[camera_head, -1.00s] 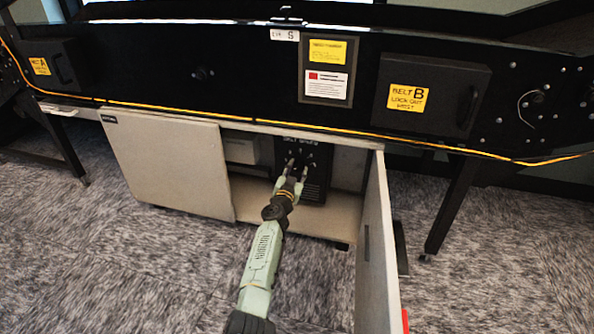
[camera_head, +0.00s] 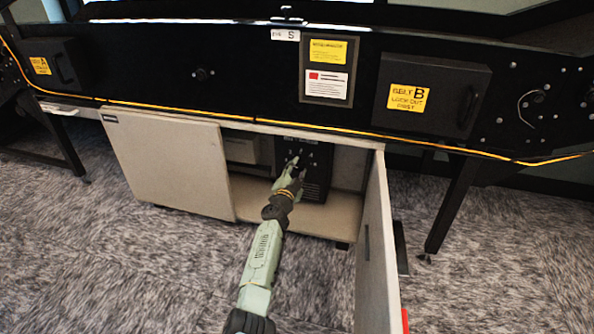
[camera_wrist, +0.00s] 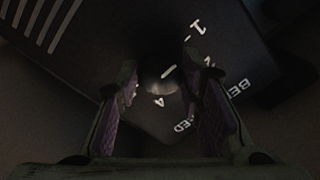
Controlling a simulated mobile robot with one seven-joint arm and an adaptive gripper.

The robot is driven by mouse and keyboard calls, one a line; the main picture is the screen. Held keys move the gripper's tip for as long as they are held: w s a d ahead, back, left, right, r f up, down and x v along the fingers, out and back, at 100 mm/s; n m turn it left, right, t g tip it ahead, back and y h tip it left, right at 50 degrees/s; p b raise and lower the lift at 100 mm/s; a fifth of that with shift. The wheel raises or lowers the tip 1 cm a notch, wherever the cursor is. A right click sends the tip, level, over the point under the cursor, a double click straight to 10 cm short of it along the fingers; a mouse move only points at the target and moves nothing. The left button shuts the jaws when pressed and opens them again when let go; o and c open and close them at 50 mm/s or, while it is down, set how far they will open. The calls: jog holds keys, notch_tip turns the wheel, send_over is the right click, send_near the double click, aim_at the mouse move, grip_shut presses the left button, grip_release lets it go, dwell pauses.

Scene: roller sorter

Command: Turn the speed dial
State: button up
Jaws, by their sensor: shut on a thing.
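The speed dial (camera_wrist: 157,74) is a dark round knob on a black control box, with a pale pointer mark and white numerals around it. In the wrist view the fingers of my gripper (camera_wrist: 160,86) stand on either side of the dial, shut on it. The box face looks rolled in that view, and its white lettering is partly cut off by the right finger. In the head view my gripper (camera_head: 296,170) reaches into the open cabinet at the front of the black control box (camera_head: 315,180). The dial is too small and covered to make out there.
The open cabinet door (camera_head: 376,245) stands close to the right of my arm. A closed door (camera_head: 165,165) is on the left. The conveyor's black side panel and an orange cable (camera_head: 270,122) run above the opening. Grey carpet lies in front.

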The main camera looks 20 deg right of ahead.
dwell(0.3)
jog(key=o, duration=1.2)
jog(key=shift+c, duration=0.2)
jog(key=shift+s+a, duration=0.25)
jog(key=shift+a, duration=0.2)
jog(key=v, duration=0.6)
jog(key=shift+s, duration=0.35)
